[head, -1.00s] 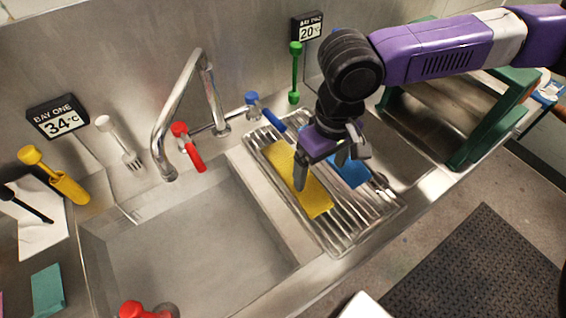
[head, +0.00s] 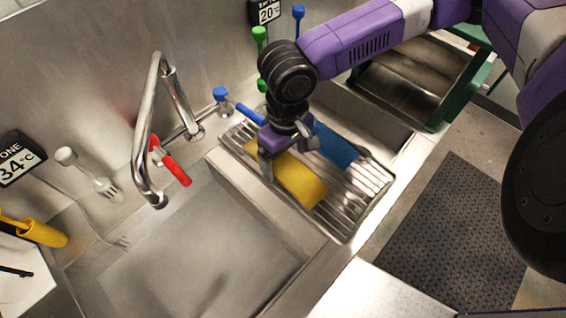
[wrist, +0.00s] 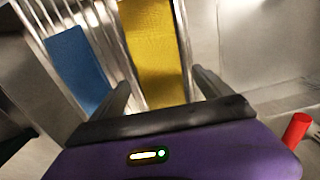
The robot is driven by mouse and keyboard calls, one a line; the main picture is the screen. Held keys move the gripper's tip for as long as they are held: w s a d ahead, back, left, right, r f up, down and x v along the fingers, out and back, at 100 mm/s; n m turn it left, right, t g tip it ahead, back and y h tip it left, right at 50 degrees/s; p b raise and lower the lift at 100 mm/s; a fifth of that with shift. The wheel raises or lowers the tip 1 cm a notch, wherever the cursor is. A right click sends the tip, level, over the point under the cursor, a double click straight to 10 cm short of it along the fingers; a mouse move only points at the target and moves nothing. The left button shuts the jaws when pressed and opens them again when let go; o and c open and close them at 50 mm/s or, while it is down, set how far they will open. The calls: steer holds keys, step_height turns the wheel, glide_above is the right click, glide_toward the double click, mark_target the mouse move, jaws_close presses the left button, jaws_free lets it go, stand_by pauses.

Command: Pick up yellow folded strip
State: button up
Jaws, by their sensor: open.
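The yellow folded strip (head: 301,182) lies flat on the ribbed metal drainer beside the sink. It also shows in the wrist view (wrist: 154,50), running between the two fingers. My gripper (head: 285,168) is over the strip's far left end in the head view and hides part of it. In the wrist view my gripper (wrist: 162,88) is open, one finger to each side of the strip. Nothing is held. I cannot tell how high the fingertips are above the drainer.
A blue strip (head: 335,147) lies beside the yellow one on the drainer (head: 347,217). A red-handled tap (head: 176,170) and a tall steel faucet (head: 148,130) stand to the left. The sink basin (head: 210,250) is empty in front.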

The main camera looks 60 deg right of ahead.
steer(key=shift+f, duration=0.95)
steer(key=c, duration=1.5)
steer(key=shift+c, duration=0.2)
steer(key=shift+r, duration=0.1)
